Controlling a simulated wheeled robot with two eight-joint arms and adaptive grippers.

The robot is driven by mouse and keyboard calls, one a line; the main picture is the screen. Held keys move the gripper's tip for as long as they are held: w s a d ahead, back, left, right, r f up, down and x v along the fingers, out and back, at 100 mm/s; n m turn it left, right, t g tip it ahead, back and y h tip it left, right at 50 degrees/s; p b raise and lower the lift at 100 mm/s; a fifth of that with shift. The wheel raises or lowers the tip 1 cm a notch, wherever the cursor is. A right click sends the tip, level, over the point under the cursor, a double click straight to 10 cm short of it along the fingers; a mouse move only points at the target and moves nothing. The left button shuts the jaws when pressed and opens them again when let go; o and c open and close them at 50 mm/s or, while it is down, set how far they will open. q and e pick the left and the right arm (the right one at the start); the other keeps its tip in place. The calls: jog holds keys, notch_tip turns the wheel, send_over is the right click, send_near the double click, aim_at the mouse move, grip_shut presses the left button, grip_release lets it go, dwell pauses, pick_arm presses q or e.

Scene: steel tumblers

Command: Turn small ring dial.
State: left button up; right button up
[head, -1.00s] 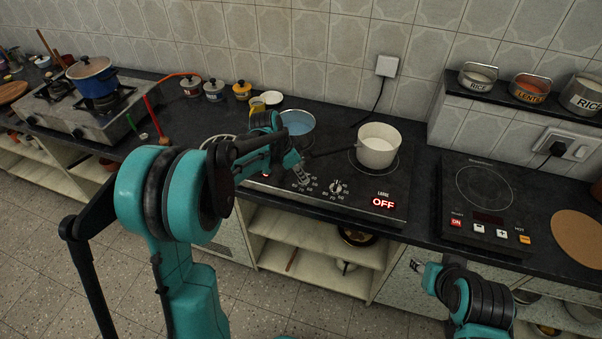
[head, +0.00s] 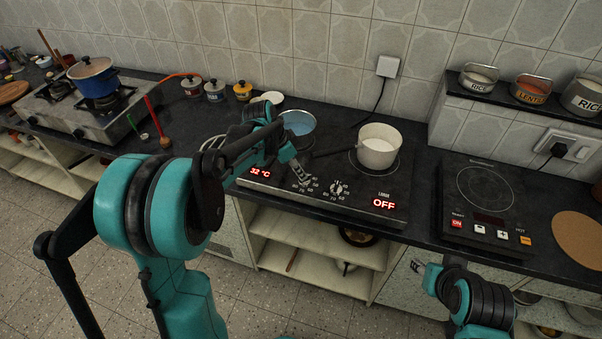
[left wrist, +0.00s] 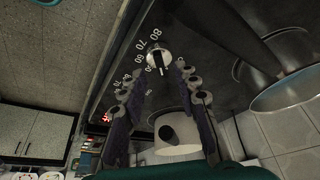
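The black cooktop (head: 275,188) has two front dials. The small ring dial, the left one, is hidden in the head view behind my left gripper (head: 303,181). In the left wrist view the silver small ring dial (left wrist: 158,59) with a dark pointer lies just ahead of my left fingertips (left wrist: 160,68). The fingers stand apart, one on each side of it; contact cannot be made out. The left red display (head: 260,172) reads 32 °C. The large dial (head: 337,187) is to the right, with a display reading OFF (head: 383,204).
A pan of blue liquid (head: 298,122) stands behind my left gripper, its dark handle (head: 338,149) pointing right. A white pot (head: 378,147) stands on the large ring. A second induction plate (head: 486,206) is at the right, a gas stove (head: 78,107) at the left.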

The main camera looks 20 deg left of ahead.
pick_arm(q)
jog(key=v, duration=0.8)
jog(key=shift+r, duration=0.25)
jog(key=shift+s, duration=0.15)
jog(key=s+d+f+n+t+y, duration=0.1)
jog(key=s+n, duration=0.3)
jog(key=s, duration=0.7)
jog(key=s+d+f+n+t+y, duration=0.1)
jog(key=s+n, duration=0.4)
jog(key=s, duration=0.5)
jog(key=shift+s+d+f+t+y, duration=0.4)
jog(key=shift+d+t+y, duration=0.2)
jog(key=shift+d+t, duration=0.45)
